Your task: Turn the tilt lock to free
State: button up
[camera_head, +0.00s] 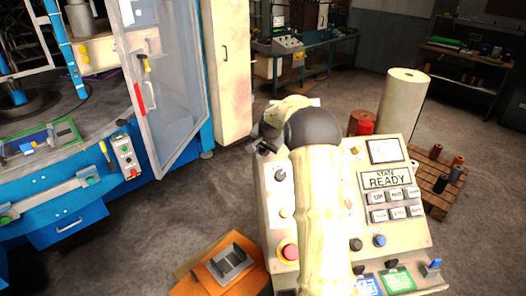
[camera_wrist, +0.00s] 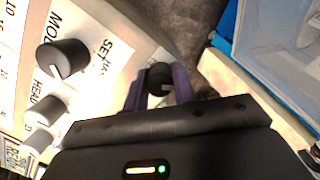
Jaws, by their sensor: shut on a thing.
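In the wrist view, my gripper (camera_wrist: 160,82) has its two purple fingers shut on a small black knob (camera_wrist: 160,72) near the edge of a pale control panel (camera_wrist: 120,45). A light mark shows on the knob. No readable label shows that it is the tilt lock, and I cannot tell which setting it is at. In the head view, my arm hides most of the gripper and the knob at the upper left of the console (camera_head: 270,222).
Two more black knobs, an upper one (camera_wrist: 63,58) and a lower one (camera_wrist: 45,108), stand left of the fingers. The console has a screen reading READY (camera_head: 385,181), several buttons and a red stop button (camera_head: 289,252). A blue machine with a clear door (camera_head: 170,80) stands to the left.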

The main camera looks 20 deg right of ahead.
jog(key=m+b, duration=0.2)
jog(key=m, duration=0.1)
jog(key=shift+f+m, duration=0.1)
jog(key=shift+m, duration=0.3)
jog(key=m+t, duration=0.1)
jog(key=m, duration=0.3)
jog(key=shift+m+y+b, duration=0.3)
jog(key=shift+b, duration=0.1)
jog(key=m, duration=0.4)
jog(key=shift+r+m+t, duration=0.2)
jog(key=shift+m+t, duration=0.1)
jog(key=shift+t, duration=0.1)
jog(key=shift+m+p, duration=0.7)
jog(key=shift+m, duration=0.9)
jog(key=o, duration=1)
jog(key=shift+f, duration=0.1)
jog(key=b+v, duration=0.1)
jog(key=v, duration=0.4)
jog(key=b+v, duration=0.1)
jog(key=v, duration=0.5)
jog(key=a+b+v, duration=0.1)
jog(key=v, duration=0.5)
jog(key=shift+s+b, duration=0.3)
jog(key=shift+s, duration=0.05)
